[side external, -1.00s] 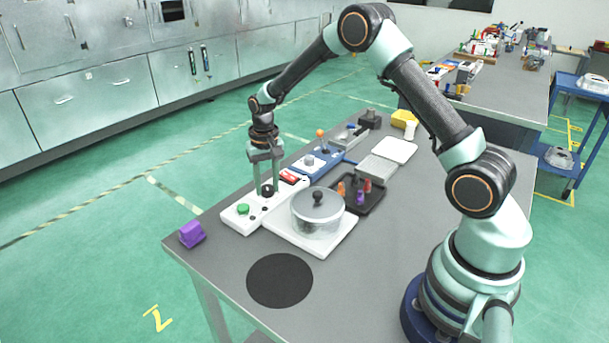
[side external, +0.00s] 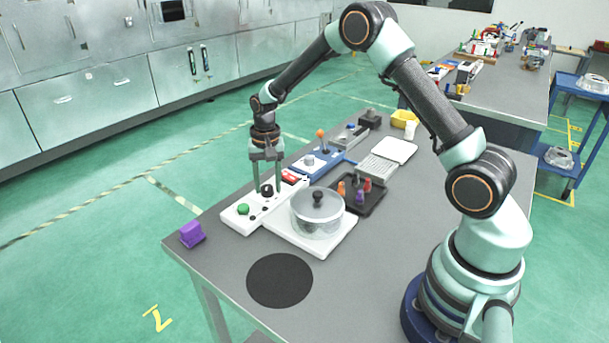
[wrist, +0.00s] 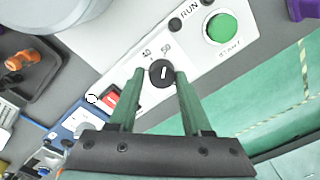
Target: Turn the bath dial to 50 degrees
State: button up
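The bath dial (wrist: 156,82) is a round black knob with a white line, on a white panel (wrist: 110,55). In the wrist view the line points up, roughly toward the printed 50; 40 is printed to its left. The dial also shows in the side view (side external: 267,190). My gripper (wrist: 160,74) is over the panel, one finger on each side of the dial. Small gaps show between fingers and dial, so it looks open around it. The side view shows my gripper (side external: 267,188) pointing down with the fingers apart.
A lidded glass pot (side external: 317,218) stands close by on a white base. A purple block (side external: 192,234) sits at the table corner.

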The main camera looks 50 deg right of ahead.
aim_at(269, 187)
jog(key=shift+o, duration=0.9)
notch_tip(269, 187, up, 12)
jog(key=shift+s, duration=0.25)
jog(key=shift+a, duration=0.1)
jog(key=s+a+r+n+t, duration=0.3)
jog(key=s+a+r+n, duration=0.1)
jog(key=s+r, duration=0.5)
jog(key=s+a+n+t, duration=0.2)
jog(key=s+n, duration=0.3)
jog(key=s, duration=0.6)
jog(key=shift+r, duration=0.25)
